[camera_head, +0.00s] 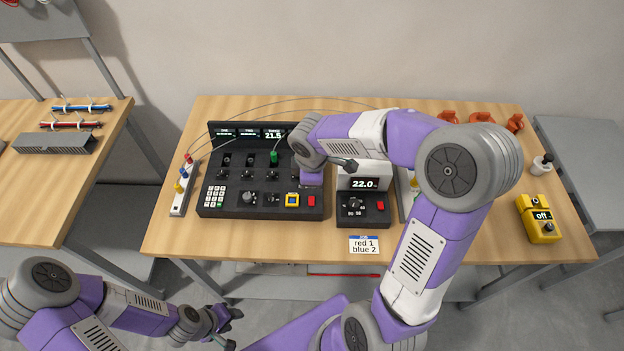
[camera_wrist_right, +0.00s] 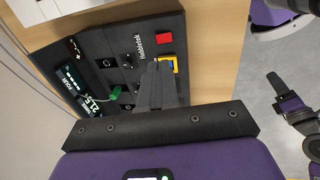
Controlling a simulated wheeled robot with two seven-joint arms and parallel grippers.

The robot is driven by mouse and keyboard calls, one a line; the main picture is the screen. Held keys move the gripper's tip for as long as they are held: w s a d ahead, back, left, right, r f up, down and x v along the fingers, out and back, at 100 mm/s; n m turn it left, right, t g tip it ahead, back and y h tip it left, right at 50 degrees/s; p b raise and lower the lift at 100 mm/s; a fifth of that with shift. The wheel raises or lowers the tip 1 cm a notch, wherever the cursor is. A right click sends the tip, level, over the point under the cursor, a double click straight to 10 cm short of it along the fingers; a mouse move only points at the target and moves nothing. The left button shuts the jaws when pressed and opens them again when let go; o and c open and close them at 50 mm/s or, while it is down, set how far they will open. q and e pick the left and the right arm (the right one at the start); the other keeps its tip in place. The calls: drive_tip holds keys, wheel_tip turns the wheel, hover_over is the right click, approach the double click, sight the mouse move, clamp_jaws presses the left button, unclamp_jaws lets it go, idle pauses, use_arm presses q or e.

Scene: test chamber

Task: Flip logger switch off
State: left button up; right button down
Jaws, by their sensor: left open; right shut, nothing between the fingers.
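A black console (camera_head: 262,212) with small displays, sockets, knobs and a keypad stands on the wooden table; I take it as the logger. A red switch (camera_head: 312,201) sits at its front right, beside a yellow-framed button (camera_head: 292,199). In the right wrist view the red switch (camera_wrist_right: 164,38) lies beyond the yellow-framed button (camera_wrist_right: 174,63). I cannot read the switch's position. My right gripper (camera_wrist_right: 162,66) is shut and empty over the console, its tips overlapping the yellow-framed button in that view. My left gripper (camera_head: 231,328) is open and empty, low in front of the table.
A box reading 22.0 (camera_head: 363,170) stands right of the console on a black base with its own red switch (camera_head: 380,205). A yellow device (camera_head: 540,218) reads "off". A green plug (camera_head: 274,157) with a cable is in the console. A terminal strip (camera_head: 180,199) stands left.

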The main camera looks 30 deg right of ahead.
sight(312, 198)
drive_tip(key=f, duration=0.3)
drive_tip(key=w+f+b, duration=0.1)
drive_tip(key=f, duration=0.3)
drive_tip(key=d+f, duration=0.1)
drive_tip(key=f, duration=0.2)
drive_tip(key=shift+w+f+b, duration=0.3)
drive_tip(key=shift+w+b, duration=0.05)
drive_tip(key=shift+w, duration=0.05)
